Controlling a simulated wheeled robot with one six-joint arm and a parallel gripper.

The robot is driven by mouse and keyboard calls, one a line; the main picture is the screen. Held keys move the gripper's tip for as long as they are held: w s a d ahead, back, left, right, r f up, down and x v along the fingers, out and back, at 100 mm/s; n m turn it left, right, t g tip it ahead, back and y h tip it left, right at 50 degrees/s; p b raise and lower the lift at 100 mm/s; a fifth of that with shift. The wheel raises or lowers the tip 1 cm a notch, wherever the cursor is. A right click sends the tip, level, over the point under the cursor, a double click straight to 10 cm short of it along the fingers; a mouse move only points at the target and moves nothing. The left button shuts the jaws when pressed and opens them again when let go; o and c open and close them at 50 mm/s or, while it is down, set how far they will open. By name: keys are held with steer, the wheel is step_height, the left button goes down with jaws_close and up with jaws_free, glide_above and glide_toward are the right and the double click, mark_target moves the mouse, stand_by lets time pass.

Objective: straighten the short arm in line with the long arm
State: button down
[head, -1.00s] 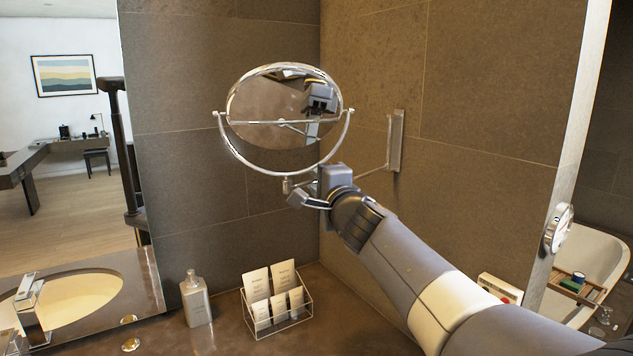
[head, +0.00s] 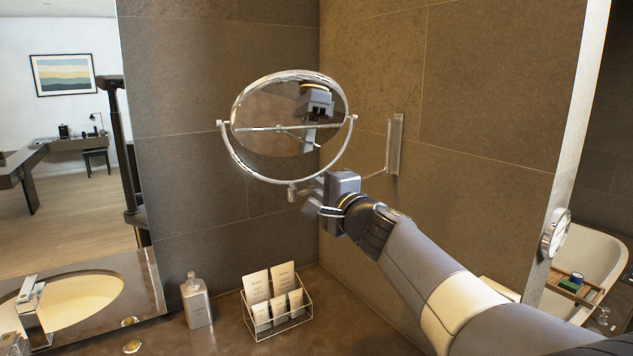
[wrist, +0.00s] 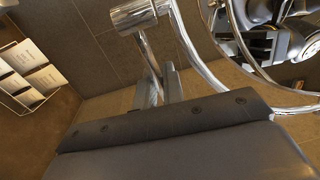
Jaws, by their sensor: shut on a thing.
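A round chrome mirror (head: 290,147) hangs in a U-shaped yoke above the vanity. Its small chrome post (head: 292,192) stands at the bottom of the yoke. The long arm (head: 375,174) runs from the wall plate (head: 395,145) toward my gripper, which hides its near end. My gripper (head: 314,207) is just right of the post, below the mirror. In the wrist view, my gripper (wrist: 158,86) is shut on a chrome tube, the short arm (wrist: 148,52), which runs down from a chrome cylinder (wrist: 138,15). The elbow between the two arms is hidden in the head view.
A soap bottle (head: 196,300) and a wire rack of packets (head: 277,305) stand on the counter below. A sink (head: 75,300) is at the left. Tiled walls close off the corner behind the mirror. The air left of the mirror is free.

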steer(key=shift+s+d+n+g+y, duration=0.15)
steer(key=shift+d+n+g+y, duration=0.05)
steer(key=shift+n+g+y, duration=0.25)
steer(key=c, duration=1.5)
jaws_free()
steer(key=shift+s, duration=0.1)
steer(key=b+v, duration=0.3)
steer(key=v, duration=0.7)
steer(key=shift+s+d+f, duration=0.15)
steer(key=shift+s+d, duration=0.1)
